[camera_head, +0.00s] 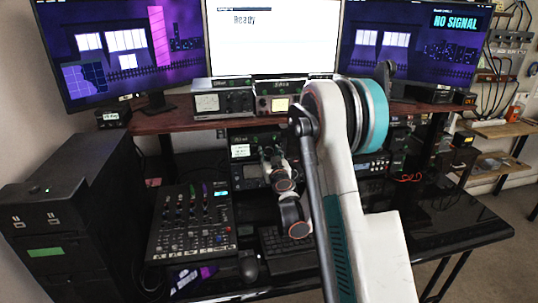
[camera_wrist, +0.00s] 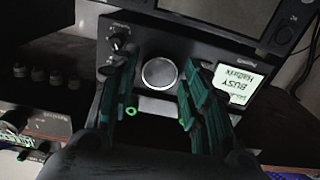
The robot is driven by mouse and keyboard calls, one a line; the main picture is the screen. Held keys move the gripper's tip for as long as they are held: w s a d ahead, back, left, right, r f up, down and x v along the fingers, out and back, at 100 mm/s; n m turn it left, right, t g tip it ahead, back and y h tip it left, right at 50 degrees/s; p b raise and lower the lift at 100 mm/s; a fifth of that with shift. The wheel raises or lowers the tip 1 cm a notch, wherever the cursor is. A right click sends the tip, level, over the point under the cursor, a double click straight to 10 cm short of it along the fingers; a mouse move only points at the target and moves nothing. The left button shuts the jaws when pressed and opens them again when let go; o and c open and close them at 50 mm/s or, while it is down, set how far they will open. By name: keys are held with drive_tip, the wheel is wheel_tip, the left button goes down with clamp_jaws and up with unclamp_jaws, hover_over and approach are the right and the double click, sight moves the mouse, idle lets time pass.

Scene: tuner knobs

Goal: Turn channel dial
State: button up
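A large round silver dial (camera_wrist: 159,73) sits on the front of a black radio panel (camera_wrist: 205,50) in the wrist view. My gripper (camera_wrist: 159,68) is open, with one dark green finger on each side of the dial. Gaps show between the fingers and the dial, and I cannot tell how deep the fingertips reach. I cannot read which label belongs to the dial. In the head view my gripper is mostly hidden by my arm, near a radio with a white label (camera_head: 240,151).
A small knob (camera_wrist: 118,43) sits left of the dial, close to the left finger. In the head view, a mixer (camera_head: 193,222) and keyboard (camera_head: 288,245) lie on the desk below a wooden shelf (camera_head: 165,122).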

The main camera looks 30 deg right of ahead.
drive_tip(key=c, duration=0.8)
drive_tip(key=shift+m, duration=0.3)
drive_tip(key=m, duration=1)
drive_tip(key=shift+m, duration=0.4)
drive_tip(key=m, duration=1.2)
drive_tip(key=shift+m, duration=0.3)
drive_tip(key=shift+f, duration=0.1)
